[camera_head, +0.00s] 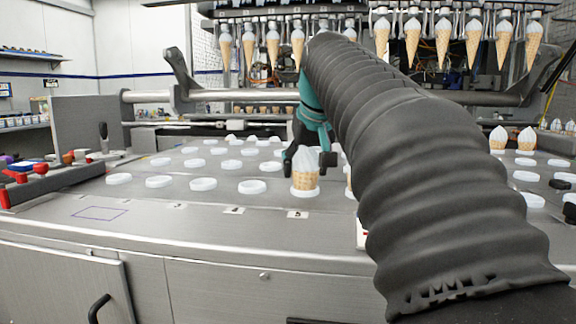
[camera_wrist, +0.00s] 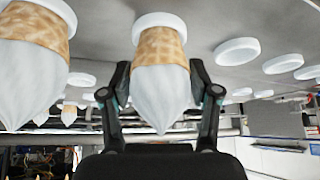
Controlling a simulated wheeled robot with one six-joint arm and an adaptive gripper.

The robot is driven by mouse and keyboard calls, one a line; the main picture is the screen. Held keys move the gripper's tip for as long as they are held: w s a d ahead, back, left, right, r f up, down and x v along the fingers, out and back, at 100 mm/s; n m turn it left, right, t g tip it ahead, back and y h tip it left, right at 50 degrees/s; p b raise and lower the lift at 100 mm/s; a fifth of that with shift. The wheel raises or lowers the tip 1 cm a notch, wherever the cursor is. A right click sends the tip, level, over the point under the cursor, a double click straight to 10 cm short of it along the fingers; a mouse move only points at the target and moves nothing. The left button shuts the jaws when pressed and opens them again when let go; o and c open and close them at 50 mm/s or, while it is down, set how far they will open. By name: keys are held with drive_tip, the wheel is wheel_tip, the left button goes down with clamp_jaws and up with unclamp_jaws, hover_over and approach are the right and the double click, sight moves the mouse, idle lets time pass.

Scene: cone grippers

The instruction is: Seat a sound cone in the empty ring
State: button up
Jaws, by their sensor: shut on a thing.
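My gripper (camera_head: 308,162) points at the deck, its fingers on either side of a cone (camera_head: 305,181) with a tan wafer and a white swirled top. The cone is upright. Its wafer bottom meets a white ring (camera_head: 304,193) on the steel deck; whether it rests fully in it I cannot tell. The wrist view shows, upside down, the gripper (camera_wrist: 160,72) shut on the same cone (camera_wrist: 161,95), with the white ring (camera_wrist: 158,22) around its base. I see no damage on the side in view.
Another cone (camera_wrist: 35,35) stands in a ring close beside the held one. Empty white rings (camera_head: 252,187) spread over the deck to the left. More cones (camera_head: 527,138) stand at the right. Cones hang from a rack (camera_head: 412,42) at the back. Red-knobbed controls (camera_head: 42,168) sit at the left.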

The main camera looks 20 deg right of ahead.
drive_tip(key=o, duration=0.9)
drive_tip(key=v, duration=1.2)
